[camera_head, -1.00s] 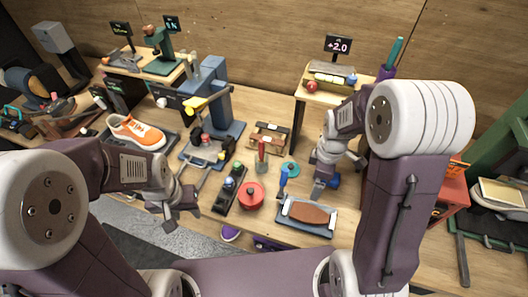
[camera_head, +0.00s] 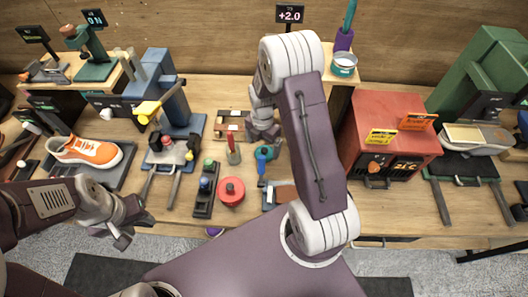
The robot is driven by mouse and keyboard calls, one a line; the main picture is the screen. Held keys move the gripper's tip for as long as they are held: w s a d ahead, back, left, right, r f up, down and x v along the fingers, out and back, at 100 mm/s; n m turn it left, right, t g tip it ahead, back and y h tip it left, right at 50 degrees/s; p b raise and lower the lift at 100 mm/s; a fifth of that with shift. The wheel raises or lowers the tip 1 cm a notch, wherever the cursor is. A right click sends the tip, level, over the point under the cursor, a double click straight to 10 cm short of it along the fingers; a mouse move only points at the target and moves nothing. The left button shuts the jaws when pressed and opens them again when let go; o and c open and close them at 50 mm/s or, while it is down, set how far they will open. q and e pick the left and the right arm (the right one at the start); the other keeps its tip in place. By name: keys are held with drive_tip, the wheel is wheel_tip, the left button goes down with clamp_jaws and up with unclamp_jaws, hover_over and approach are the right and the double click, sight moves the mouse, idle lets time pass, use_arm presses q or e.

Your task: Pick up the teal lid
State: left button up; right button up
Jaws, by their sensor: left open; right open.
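The small round teal lid (camera_head: 264,152) lies on the wooden bench in the head view, right of the red-handled tool and at the top of a blue-handled tool (camera_head: 262,168). My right gripper (camera_head: 268,142) is open, pointing down just behind and above the lid. Its fingertips are small and partly hidden, and I cannot tell whether they touch the lid. My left gripper (camera_head: 122,236) is open and empty, low in front of the bench's front edge, far from the lid.
A red round container (camera_head: 231,191) and a black tray with knobs (camera_head: 205,190) stand left of the lid. A red-handled tool (camera_head: 232,150) stands close by. A red machine (camera_head: 390,135) is to the right. My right arm hides part of the tray below the lid.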

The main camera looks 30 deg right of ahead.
sight(263, 151)
wheel_tip(263, 151, down, 3)
drive_tip(key=shift+s+d+r, duration=0.1)
drive_tip(key=shift+s, duration=0.05)
drive_tip(key=shift+f, duration=0.45)
drive_tip(key=c, duration=1.4)
drive_tip(key=r, duration=0.4)
drive_tip(key=shift+w+r, duration=0.2)
drive_tip(key=s+d+r+b, duration=0.1)
drive_tip(key=s+d+r, duration=0.5)
drive_tip(key=s+d, duration=0.2)
drive_tip(key=shift+s+r, duration=0.3)
drive_tip(key=shift+s, duration=0.2)
